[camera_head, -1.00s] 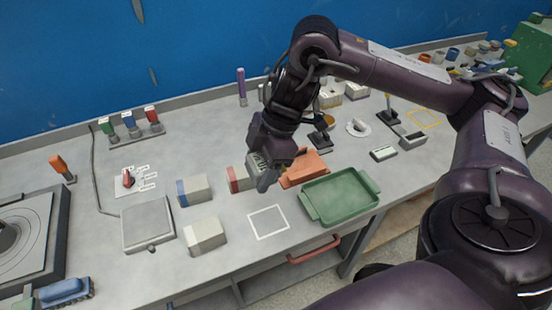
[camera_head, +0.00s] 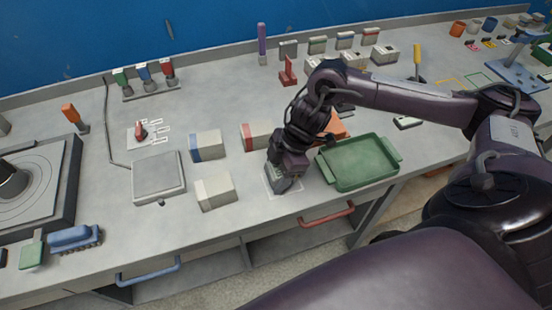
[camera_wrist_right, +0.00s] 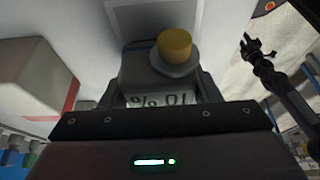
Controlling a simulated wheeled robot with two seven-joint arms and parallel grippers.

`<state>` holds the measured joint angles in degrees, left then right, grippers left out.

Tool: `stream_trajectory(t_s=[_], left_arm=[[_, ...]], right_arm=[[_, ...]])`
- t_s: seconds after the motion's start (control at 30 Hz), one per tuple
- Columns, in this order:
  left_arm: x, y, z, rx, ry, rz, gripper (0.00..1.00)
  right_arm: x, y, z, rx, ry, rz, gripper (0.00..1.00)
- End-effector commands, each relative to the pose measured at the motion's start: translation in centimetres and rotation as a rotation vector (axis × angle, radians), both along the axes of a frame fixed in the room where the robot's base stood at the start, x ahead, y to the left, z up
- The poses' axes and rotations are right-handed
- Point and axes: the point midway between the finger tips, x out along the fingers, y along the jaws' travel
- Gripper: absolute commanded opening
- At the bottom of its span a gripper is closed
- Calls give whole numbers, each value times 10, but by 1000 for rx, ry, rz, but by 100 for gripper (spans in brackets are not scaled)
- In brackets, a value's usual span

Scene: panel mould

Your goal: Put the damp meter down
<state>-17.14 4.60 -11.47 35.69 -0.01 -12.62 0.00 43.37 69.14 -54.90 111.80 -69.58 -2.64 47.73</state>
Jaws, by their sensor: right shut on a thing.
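My right gripper (camera_head: 284,178) points down over the front part of the bench, just left of the green tray. It is shut on the damp meter, which shows best in the right wrist view (camera_wrist_right: 137,68) as a dark grey body with a yellow round knob and a pale label reading "%". In the head view the gripper and arm mostly hide the meter. A pale outlined square (camera_head: 269,190) on the bench lies under and around the gripper, partly hidden. I cannot tell whether the meter touches the bench. My left gripper is not in view.
The green tray (camera_head: 360,186) stands close on the right. A red-ended block (camera_head: 257,135), a blue-ended block (camera_head: 207,146) and a plain pale block (camera_head: 216,192) stand to the left. The bench's front edge, with a red handle (camera_head: 327,215) below, is near.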

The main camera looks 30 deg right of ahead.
Motion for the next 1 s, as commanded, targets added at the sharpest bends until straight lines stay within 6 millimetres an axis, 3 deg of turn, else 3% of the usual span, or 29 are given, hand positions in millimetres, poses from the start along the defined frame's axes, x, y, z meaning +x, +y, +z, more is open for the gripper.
stream_trajectory(t_s=[0.43,0.47,0.6,1.0], left_arm=[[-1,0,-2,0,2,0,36],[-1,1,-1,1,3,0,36],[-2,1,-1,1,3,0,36],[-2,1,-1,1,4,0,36]], right_arm=[[0,0,-9,1,-1,0,17],[0,0,-8,0,0,0,60],[0,0,-8,0,-1,0,78],[1,-3,1,-1,-4,-2,78]])
